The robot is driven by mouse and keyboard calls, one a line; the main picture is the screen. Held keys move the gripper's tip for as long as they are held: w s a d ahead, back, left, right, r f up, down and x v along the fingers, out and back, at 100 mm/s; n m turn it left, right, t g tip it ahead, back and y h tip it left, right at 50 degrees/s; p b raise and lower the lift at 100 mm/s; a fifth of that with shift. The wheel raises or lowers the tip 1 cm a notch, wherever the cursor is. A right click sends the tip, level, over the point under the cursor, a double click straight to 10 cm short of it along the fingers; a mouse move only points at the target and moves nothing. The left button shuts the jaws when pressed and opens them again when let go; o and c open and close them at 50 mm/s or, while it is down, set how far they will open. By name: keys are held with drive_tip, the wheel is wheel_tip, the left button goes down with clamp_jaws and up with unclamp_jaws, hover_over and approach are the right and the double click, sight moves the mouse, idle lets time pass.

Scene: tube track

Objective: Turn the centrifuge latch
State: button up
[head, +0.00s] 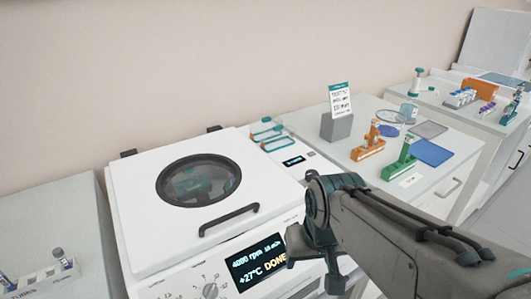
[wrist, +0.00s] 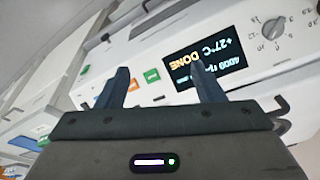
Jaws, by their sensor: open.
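The white centrifuge (head: 150,240) stands at centre left in the head view, its lid (head: 265,185) down, with a round window and a black bar handle (head: 228,219). Its front display (head: 258,262) reads 4000 rpm, +27°C and DONE. In the wrist view the front is upside down, with the display (wrist: 205,58), a grey dial (wrist: 272,30), an orange button (wrist: 152,74) and a green button (wrist: 133,84). My gripper (head: 314,268) is open and empty before the front, right of the display; its fingers (wrist: 162,75) spread across the panel in the wrist view. I cannot clearly make out the latch.
A right-hand counter (head: 385,190) holds an orange stand (head: 368,143), a green stand (head: 400,160), a blue pad (head: 433,152) and a sign on a grey block (head: 337,126). A tube rack (head: 45,279) sits on the left counter. The space above the lid is clear.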

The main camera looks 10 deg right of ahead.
drive_tip(key=w+d+r+m+y+p, duration=0.1)
drive_tip(key=w+r+m, duration=0.3)
drive_tip(key=w+m, duration=0.25)
wheel_tip(320, 180, up, 4)
drive_tip(key=m+y+p, duration=0.2)
drive_tip(key=m+p, duration=0.1)
drive_tip(key=m, duration=1.6)
hover_over(312, 172)
drive_tip(key=s+d, duration=0.4)
drive_tip(key=x, duration=1.3)
drive_tip(key=shift+w+a, duration=0.15)
drive_tip(key=shift+w, duration=0.05)
drive_tip(key=shift+r, duration=0.1)
drive_tip(key=c, duration=1)
